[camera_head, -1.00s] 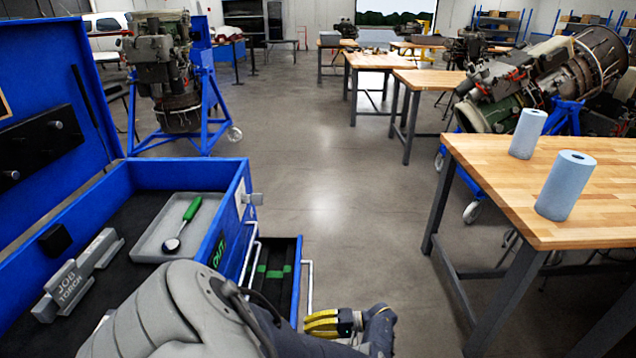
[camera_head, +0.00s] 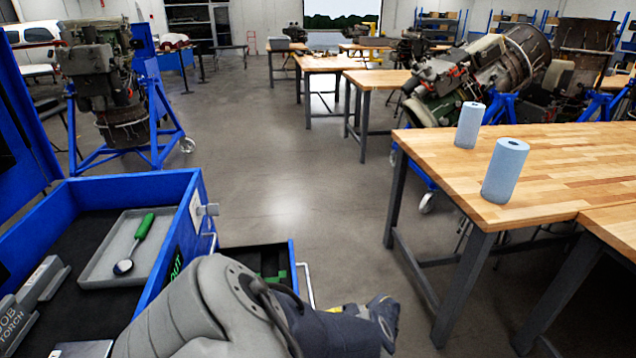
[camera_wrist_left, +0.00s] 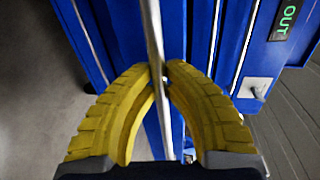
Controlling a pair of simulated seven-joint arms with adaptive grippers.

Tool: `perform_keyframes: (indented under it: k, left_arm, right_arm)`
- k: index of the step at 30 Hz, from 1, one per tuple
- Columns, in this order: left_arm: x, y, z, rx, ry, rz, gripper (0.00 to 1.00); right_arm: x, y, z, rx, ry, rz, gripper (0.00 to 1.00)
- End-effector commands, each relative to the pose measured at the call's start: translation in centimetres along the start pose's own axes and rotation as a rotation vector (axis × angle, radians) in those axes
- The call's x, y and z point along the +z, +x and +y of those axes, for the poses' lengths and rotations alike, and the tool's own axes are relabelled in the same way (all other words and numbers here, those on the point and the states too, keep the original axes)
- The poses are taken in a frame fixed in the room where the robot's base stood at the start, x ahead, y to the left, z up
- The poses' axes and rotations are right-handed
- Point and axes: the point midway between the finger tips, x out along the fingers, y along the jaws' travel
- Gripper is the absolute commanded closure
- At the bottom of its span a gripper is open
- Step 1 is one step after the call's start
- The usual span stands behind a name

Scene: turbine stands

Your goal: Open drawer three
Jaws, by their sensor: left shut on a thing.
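The blue tool chest (camera_head: 185,185) stands at the lower left in the head view. One drawer (camera_head: 285,262) with a dark lining and green marks sticks out of its right side, with a metal bar handle (camera_head: 307,285). My left gripper (camera_head: 337,308) is mostly hidden behind my own forearm; only a little yellow shows. In the left wrist view its yellow fingers (camera_wrist_left: 160,72) are shut around a metal bar handle (camera_wrist_left: 153,30) in front of the blue drawer fronts (camera_wrist_left: 195,30). I cannot tell the drawer's number. My right gripper is not in view.
A grey tray (camera_head: 120,250) with a green-handled tool (camera_head: 135,243) lies in the chest's top. A wooden table (camera_head: 540,165) with two blue rolls (camera_head: 505,170) stands at right. An engine on a blue stand (camera_head: 120,100) is at back left. The floor between is clear.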

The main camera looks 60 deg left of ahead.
Motion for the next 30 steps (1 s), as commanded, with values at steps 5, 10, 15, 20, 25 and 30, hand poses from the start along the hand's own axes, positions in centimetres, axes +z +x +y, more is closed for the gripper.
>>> perform_keyframes:
  k: [5, 10, 15, 20, 25, 30]
  left_arm:
    - [-0.1, 0.0, -0.1, 0.0, -0.002, 0.001, 1.0]
    - [-0.1, 0.0, -0.1, 0.0, -0.002, 0.001, 0.73]
    - [-0.1, 0.0, 0.0, 0.0, -0.001, 0.001, 0.64]
    - [0.0, 0.0, 0.0, 0.0, -0.001, 0.001, 0.64]
    - [0.0, -0.1, -0.3, -0.001, -0.002, 0.001, 0.64]
    - [0.0, -0.2, -1.1, -0.003, -0.003, 0.001, 0.64]
  right_arm:
    - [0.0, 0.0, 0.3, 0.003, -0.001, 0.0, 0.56]
    - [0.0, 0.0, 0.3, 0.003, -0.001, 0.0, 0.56]
    - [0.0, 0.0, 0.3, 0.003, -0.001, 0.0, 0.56]
    - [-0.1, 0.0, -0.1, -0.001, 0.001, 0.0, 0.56]
    - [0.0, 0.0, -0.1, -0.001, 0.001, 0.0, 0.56]
    - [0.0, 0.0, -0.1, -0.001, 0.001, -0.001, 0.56]
